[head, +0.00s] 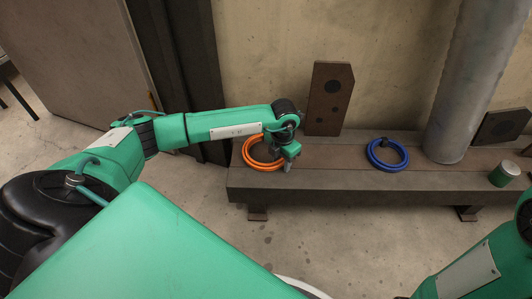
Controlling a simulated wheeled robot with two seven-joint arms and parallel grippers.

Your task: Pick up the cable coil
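An orange cable coil (250,163) lies on the left end of a low dark bench, close to its left edge. My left gripper (288,164) points down at the coil's right side, with its wrist above it. The gripper covers part of the coil, and its fingertips are too small to tell whether they are open or shut on it. A blue cable coil (373,161) with a dark tie lies farther right on the bench. My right arm shows at the lower right, but its gripper is out of the picture.
The bench (330,185) runs along the wall. A brown plate with round holes (322,105) leans behind it. A thick grey pipe (468,80) stands at the right, near a green can (504,174) and another dark plate (500,126). The bench top between the coils is clear.

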